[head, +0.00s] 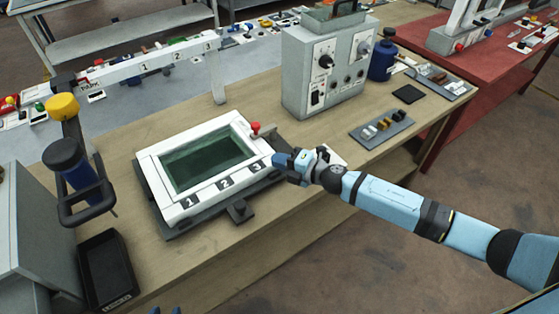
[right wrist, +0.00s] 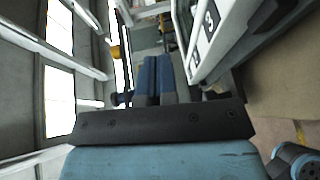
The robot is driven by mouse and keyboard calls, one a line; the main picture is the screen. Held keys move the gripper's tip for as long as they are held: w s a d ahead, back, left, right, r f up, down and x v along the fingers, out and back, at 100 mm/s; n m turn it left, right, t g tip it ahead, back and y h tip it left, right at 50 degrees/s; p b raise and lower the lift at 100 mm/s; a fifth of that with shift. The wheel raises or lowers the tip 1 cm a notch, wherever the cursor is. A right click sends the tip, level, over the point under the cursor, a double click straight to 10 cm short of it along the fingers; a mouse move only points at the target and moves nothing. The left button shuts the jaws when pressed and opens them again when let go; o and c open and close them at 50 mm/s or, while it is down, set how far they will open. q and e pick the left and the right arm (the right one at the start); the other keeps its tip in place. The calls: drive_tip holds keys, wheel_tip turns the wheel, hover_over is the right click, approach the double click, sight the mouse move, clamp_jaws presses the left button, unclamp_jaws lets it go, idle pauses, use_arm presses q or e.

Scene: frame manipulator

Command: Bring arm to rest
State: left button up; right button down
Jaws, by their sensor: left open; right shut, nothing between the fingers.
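My right arm reaches in from the right in the head view. Its gripper (head: 277,159) is shut and empty, right at the front right corner of a white frame (head: 154,174) by the number 3. I cannot tell whether it touches the frame. In the right wrist view the blue fingers (right wrist: 156,75) lie together, with the white numbered frame edge (right wrist: 208,38) at their right. Of my left gripper (head: 166,311), only small blue tips show at the bottom edge of the head view, apart from each other and away from the frame.
The frame, with a dark green pane (head: 207,162) and red knob (head: 255,127), lies on a wooden table (head: 285,213). A grey control box (head: 325,75) stands behind. A small block tray (head: 382,128) is at right, a black bin (head: 106,270) at left. The table's front is clear.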

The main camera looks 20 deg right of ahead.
drive_tip(key=shift+w+f, duration=0.15)
drive_tip(key=s+d+f+m+h, duration=0.1)
drive_tip(key=s+f+m, duration=0.3)
drive_tip(key=s+m, duration=0.4)
drive_tip(key=s+d+f+m+h, duration=0.1)
drive_tip(key=s+f+m+h, duration=0.3)
drive_tip(key=s+m, duration=0.4)
drive_tip(key=s+d+f+m+g+h, duration=0.1)
drive_tip(key=s+f+m+h, duration=0.2)
drive_tip(key=s+m, duration=0.4)
drive_tip(key=s+f, duration=0.1)
drive_tip(key=s, duration=0.4)
drive_tip(key=shift+s+m, duration=0.15)
drive_tip(key=shift+m, duration=0.25)
drive_tip(key=shift+d, duration=0.1)
